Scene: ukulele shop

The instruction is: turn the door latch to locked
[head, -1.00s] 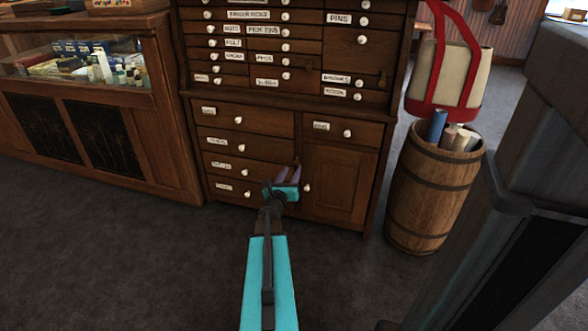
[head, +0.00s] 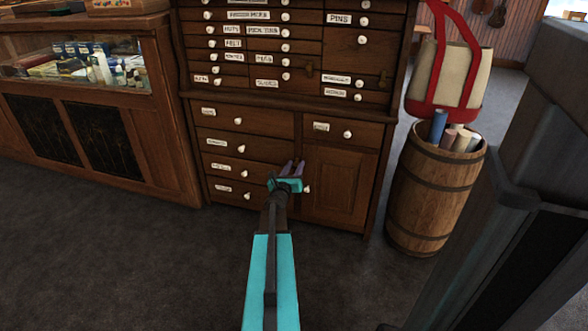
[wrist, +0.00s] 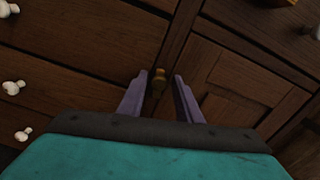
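The door latch (wrist: 158,80) is a small brass piece on the wooden upright beside the cabinet door. The cabinet door (head: 340,188) is shut, at the lower right of the drawer cabinet. In the wrist view the latch appears between the two purple fingers of my gripper (wrist: 161,80), nearer the left one. The fingers are apart and a gap shows beside the latch. Whether they reach around it in depth I cannot tell. In the head view my gripper (head: 292,168) points at the door's left edge and hides the latch.
The drawer cabinet (head: 265,98) has several labelled drawers with white knobs. A white door knob (head: 307,189) sits close to my gripper. A glass display counter (head: 160,130) stands left. A barrel (head: 425,200) with rolled tubes and a red-and-cream bag (head: 460,75) stand right. Grey floor is clear in front.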

